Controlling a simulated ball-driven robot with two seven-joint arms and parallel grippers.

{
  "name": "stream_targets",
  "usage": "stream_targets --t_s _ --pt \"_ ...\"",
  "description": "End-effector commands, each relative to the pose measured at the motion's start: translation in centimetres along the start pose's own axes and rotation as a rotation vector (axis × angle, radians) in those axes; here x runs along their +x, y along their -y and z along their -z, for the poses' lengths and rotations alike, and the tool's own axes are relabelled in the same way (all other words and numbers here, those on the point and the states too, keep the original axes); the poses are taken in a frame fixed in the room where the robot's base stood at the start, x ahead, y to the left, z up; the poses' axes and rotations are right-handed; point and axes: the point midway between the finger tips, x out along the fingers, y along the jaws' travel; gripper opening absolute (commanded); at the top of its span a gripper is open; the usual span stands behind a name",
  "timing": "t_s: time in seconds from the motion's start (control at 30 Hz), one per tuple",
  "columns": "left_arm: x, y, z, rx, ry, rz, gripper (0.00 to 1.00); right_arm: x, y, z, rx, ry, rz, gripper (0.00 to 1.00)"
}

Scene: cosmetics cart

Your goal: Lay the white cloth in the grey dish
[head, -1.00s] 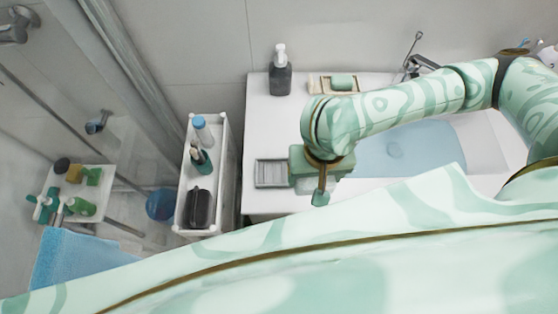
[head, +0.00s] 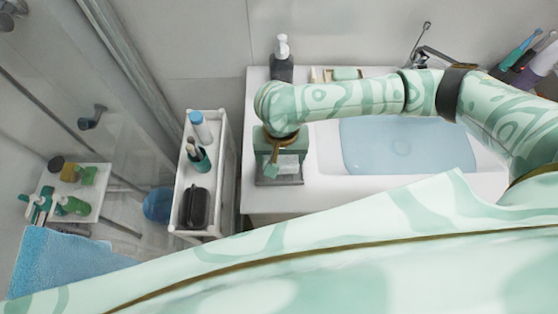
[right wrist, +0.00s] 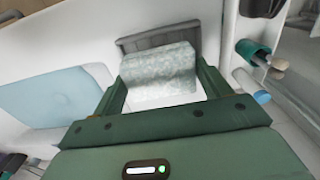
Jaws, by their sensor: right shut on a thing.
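My right gripper (head: 284,158) is over the grey dish (head: 279,183) on the left part of the white counter. In the right wrist view the right gripper (right wrist: 162,82) has a finger on each side of the white cloth (right wrist: 160,72), a folded, pale speckled piece, and is shut on it. The grey dish (right wrist: 136,42) shows just beyond the cloth there, partly hidden by it. In the head view a small part of the cloth (head: 288,164) shows at the gripper. Whether the cloth touches the dish I cannot tell. My left gripper is out of view.
The basin (head: 400,150) lies to the right of the dish, with a tap (head: 440,58) behind it. A dark soap bottle (head: 281,65) and a soap tray (head: 322,74) stand at the back. A white cart (head: 222,135) with bottles and a black case stands to the left.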

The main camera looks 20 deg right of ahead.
Motion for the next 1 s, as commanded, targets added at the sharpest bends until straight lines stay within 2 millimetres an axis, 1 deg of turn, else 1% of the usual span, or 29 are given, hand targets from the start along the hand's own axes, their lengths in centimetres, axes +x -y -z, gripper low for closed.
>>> stream_targets --t_s 0.07,0.17,0.23,0.57,0.6,0.63,0.67,0.93,1.0 --pt "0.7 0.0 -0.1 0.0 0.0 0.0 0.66 1.1 0.3 0.5 0.0 0.001 -0.001 0.48" --pt "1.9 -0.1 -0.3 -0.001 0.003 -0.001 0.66 3.1 0.2 0.4 -0.001 0.004 -0.002 0.48" --pt "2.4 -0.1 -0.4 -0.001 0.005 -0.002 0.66 3.9 0.2 0.4 -0.002 0.002 -0.001 0.48" --pt "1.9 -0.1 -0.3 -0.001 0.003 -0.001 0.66 3.8 0.2 0.4 -0.001 0.0 -0.001 0.48" --pt "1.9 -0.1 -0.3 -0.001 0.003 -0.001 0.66 3.9 0.2 0.5 -0.001 -0.001 -0.001 0.85" --pt "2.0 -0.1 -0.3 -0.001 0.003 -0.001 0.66 3.9 0.2 0.5 -0.001 -0.001 -0.001 0.93" --pt "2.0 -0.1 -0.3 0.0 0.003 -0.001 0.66 3.9 0.2 0.5 -0.002 -0.001 -0.001 0.98" --pt "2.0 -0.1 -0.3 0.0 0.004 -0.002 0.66 3.8 0.2 0.5 -0.002 -0.001 0.0 0.98" --pt "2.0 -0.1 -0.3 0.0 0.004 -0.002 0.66 3.4 0.2 0.5 -0.003 -0.001 0.0 0.98"
